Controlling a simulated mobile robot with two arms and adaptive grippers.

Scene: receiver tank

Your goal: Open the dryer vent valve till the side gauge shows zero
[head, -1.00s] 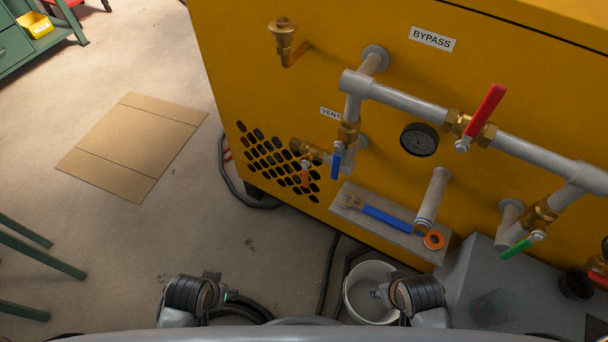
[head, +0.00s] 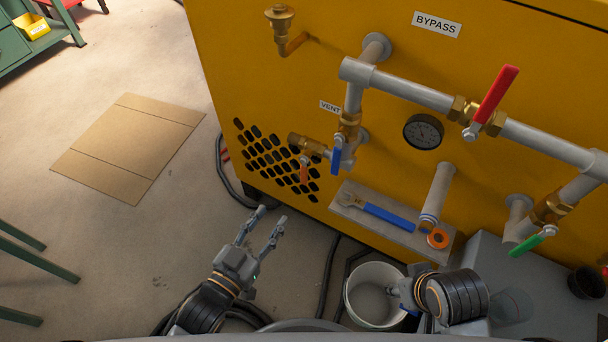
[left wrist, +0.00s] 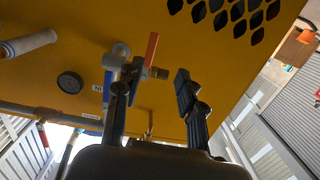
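The vent branch (head: 320,149) below the VENT label (head: 330,107) carries a small orange lever (head: 304,168) and a blue lever (head: 337,158). The orange lever hangs down in the head view. A dark round gauge (head: 423,131) sits on the yellow panel; its reading is too small to tell. My left gripper (head: 272,214) is open and empty, below and left of the vent branch. In the left wrist view the orange lever (left wrist: 151,48) shows beyond and between its fingers. My right gripper (head: 393,291) is over the bucket, its fingers mostly hidden.
A white bucket (head: 373,275) stands on the floor. A shelf (head: 385,233) on the panel holds a blue-handled wrench (head: 386,214) and an orange ring (head: 438,238). A red lever (head: 495,95) and a green lever (head: 527,244) stick out at right. Floor at left is open around flat cardboard (head: 127,147).

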